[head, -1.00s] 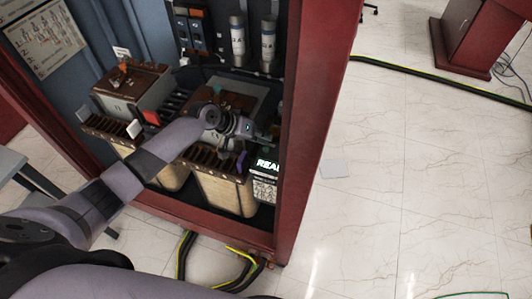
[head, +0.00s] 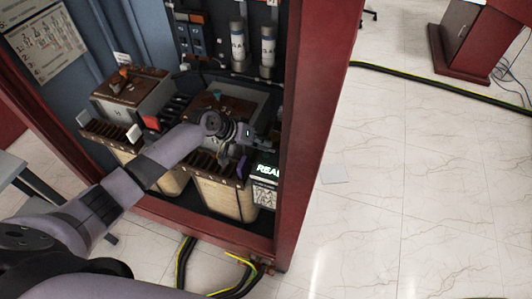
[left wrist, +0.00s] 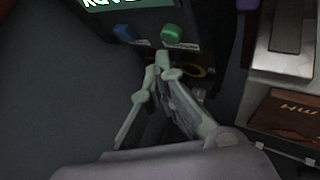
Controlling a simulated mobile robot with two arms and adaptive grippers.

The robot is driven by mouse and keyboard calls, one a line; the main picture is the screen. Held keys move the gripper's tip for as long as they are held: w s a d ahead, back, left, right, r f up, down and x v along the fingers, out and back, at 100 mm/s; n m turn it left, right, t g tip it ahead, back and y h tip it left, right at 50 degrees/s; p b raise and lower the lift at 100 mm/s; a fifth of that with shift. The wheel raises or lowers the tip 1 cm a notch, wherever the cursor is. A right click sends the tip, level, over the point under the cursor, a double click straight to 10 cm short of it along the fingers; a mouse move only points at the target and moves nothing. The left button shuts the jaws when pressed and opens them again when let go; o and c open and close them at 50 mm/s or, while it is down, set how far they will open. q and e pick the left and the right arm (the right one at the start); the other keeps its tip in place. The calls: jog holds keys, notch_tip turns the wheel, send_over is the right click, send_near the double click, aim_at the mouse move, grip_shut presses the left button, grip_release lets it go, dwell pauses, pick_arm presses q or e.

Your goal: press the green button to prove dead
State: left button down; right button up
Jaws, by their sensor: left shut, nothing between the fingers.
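The green button (left wrist: 172,33) is on a dark panel under a lit display (left wrist: 125,3) in the left wrist view. A blue button (left wrist: 124,32) sits to its left. My left gripper (left wrist: 162,62) is shut and empty, its fingertips just below the green button in the picture. A small gap shows between them. In the head view my left gripper (head: 236,152) is inside the red cabinet, left of the unit with the lit display (head: 267,170); the green button cannot be made out there. My right gripper is not in view.
The red cabinet frame (head: 310,120) stands close on the right of my gripper. Brown-topped transformers (head: 130,88) and a row of dark ribs (head: 208,172) surround the hand. Cables (head: 235,272) lie at the cabinet foot.

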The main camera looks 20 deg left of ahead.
pick_arm(q)
jog(key=shift+f, duration=0.1)
dwell(0.4)
jog(key=shift+f, duration=0.35)
jog(key=shift+f+b, duration=0.5)
jog(key=shift+b, duration=0.05)
dwell(0.5)
jog(key=shift+r, duration=0.1)
jog(key=shift+r+p, duration=0.8)
jog(key=shift+p, duration=0.05)
notch_tip(320, 180, up, 5)
jog(key=p, duration=0.4)
jog(key=shift+r+p, duration=0.1)
jog(key=shift+p, duration=0.25)
